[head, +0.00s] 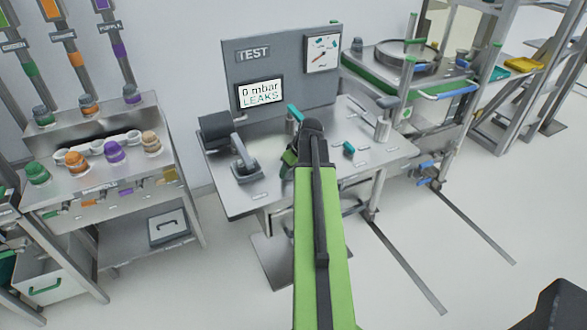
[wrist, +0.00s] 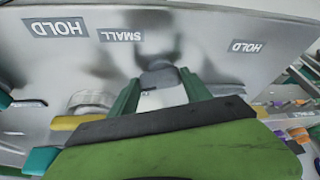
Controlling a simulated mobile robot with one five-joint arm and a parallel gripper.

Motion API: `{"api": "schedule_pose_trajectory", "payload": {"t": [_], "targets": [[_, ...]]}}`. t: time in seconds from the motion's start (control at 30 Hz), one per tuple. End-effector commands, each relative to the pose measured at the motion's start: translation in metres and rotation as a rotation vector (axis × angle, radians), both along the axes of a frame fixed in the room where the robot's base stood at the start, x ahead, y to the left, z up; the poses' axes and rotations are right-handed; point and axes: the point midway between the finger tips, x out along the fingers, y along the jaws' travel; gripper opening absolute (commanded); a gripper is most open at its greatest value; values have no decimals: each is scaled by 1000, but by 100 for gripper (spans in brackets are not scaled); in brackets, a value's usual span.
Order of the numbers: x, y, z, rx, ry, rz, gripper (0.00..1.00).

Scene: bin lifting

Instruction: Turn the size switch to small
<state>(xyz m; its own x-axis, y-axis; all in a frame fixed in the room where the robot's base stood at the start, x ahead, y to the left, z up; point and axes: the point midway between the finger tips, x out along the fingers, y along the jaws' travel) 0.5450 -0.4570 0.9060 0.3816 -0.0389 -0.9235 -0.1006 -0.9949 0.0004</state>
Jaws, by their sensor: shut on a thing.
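In the wrist view, my gripper (wrist: 160,84) has its two dark green fingers on either side of a small grey knob (wrist: 158,70), which I take to be the size switch. The fingers are shut on it. The knob stands on a grey metal surface by an upside-down SMALL label (wrist: 121,35). The knob's turned position cannot be made out, and its lower part is hidden by the gripper. In the head view, my green arm reaches to the test bench (head: 245,200) and hides the switch and the fingertips.
Two HOLD labels flank the area, one at left (wrist: 56,28) and one at right (wrist: 246,46). The grey test panel (head: 290,65) behind the bench reads 0 mbar LEAKS. A rack with coloured caps (head: 115,152) stands left. Open floor lies in front.

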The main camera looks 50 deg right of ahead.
Motion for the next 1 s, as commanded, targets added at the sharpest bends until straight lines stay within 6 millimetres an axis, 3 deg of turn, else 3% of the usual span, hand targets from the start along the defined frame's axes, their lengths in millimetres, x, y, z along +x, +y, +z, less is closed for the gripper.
{"api": "schedule_pose_trajectory", "payload": {"t": [1.0], "targets": [[0,3,1,-4,-4,-910,16]]}}
